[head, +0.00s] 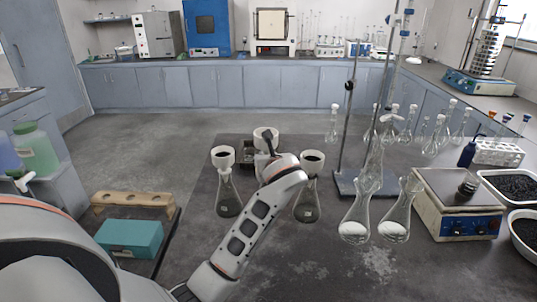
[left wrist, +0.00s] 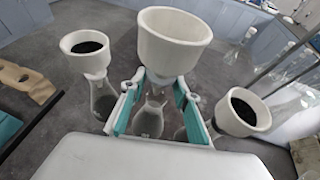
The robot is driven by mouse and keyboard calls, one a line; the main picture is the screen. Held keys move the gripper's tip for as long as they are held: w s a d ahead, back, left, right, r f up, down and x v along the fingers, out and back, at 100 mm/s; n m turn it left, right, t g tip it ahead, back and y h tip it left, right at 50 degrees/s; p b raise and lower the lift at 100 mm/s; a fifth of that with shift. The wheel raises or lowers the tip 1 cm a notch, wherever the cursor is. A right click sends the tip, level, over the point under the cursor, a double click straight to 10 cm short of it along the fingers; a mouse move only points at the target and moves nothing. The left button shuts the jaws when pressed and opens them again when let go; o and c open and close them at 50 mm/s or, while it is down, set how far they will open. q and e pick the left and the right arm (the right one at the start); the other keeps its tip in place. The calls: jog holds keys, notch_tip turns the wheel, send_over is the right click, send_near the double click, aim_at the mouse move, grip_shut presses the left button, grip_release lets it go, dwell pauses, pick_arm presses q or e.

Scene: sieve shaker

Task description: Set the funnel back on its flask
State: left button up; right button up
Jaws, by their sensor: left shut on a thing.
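My left gripper (head: 264,158) is shut on a white funnel (head: 266,134). In the left wrist view, this funnel (left wrist: 174,38) is upright, its cup above the teal-padded fingers (left wrist: 160,84). A clear flask mouth (left wrist: 152,102) shows below, between the fingers; whether the stem is in it cannot be told. In the head view my arm mostly hides that flask. A second funnel (head: 222,157) with dark material sits on a flask (head: 228,196) to the left. A third funnel (head: 312,161), also with dark material, sits on a flask (head: 307,206) to the right.
A stand with a rod (head: 349,130) and flasks with white powder (head: 355,220) stand to the right. A teal box (head: 130,238) lies left. The table front is partly clear.

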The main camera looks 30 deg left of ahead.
pick_arm(q)
jog(key=shift+w+a+r+n, duration=0.1)
jog(key=shift+w+r+n, duration=0.25)
jog(key=shift+w, duration=0.25)
jog(key=shift+f, duration=1.75)
jog(key=shift+f, duration=0.75)
jog(key=shift+f, duration=0.35)
jog(key=shift+f, duration=1.4)
dwell(1.3)
jog(key=o, duration=1.3)
jog(key=shift+s, duration=0.1)
jog(key=shift+c, duration=0.2)
